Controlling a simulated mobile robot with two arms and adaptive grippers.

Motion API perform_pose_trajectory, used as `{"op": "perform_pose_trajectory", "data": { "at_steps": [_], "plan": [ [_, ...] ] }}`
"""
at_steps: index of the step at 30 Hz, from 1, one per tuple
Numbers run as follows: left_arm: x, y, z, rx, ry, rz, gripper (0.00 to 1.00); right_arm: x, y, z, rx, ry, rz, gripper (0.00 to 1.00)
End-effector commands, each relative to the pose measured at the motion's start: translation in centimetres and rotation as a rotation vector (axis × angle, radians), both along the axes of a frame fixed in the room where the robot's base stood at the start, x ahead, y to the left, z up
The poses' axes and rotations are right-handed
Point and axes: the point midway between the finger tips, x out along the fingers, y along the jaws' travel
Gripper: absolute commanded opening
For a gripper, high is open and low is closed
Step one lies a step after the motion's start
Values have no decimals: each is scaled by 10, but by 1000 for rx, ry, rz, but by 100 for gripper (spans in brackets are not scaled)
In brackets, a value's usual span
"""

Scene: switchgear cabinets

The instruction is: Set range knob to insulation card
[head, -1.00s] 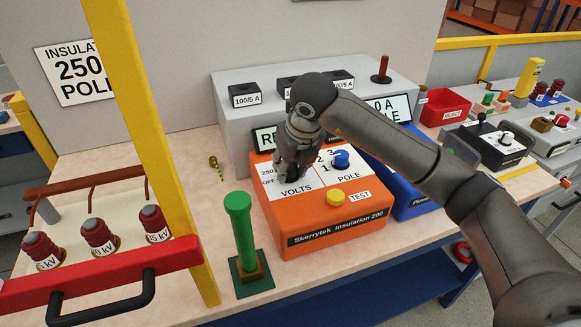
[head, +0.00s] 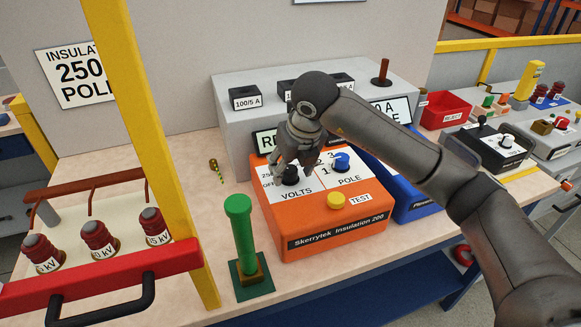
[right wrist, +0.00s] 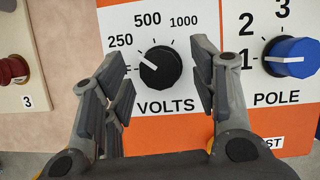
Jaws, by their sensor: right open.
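The black VOLTS range knob (head: 290,177) sits on the orange insulation tester (head: 330,236). In the right wrist view the knob (right wrist: 160,71) has its white line pointing up-left, towards the 250 mark. My right gripper (head: 289,166) is just above the knob. In the right wrist view its open fingers (right wrist: 162,82) stand either side of the knob, apart from it. The insulation card (head: 72,74) on the wall reads 250, with a POLE line cut off by a yellow post. The blue POLE knob (right wrist: 291,57) points left, at 1. My left gripper is not in view.
A yellow TEST button (head: 336,200) is at the tester's front. A green post (head: 240,235) stands left of the tester. A yellow upright (head: 160,150) and red rail (head: 100,277) are at left. A blue unit (head: 415,200) sits right, a grey box (head: 235,120) behind.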

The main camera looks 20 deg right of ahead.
Motion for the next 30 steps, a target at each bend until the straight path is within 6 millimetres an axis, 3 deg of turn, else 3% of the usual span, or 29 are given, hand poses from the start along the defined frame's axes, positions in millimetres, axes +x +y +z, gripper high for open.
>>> {"op": "perform_pose_trajectory", "data": {
  "at_steps": [9, 15, 21, 30],
  "plan": [
    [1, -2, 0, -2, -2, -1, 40, -23, -3, 61, 0, -7, 1, 54],
    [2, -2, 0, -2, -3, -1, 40, -36, -5, 91, 0, -5, 0, 54],
    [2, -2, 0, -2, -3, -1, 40, -42, -5, 103, -1, -3, 0, 54],
    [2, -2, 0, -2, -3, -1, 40, -42, -5, 104, 0, -3, 0, 54]
  ]
}}
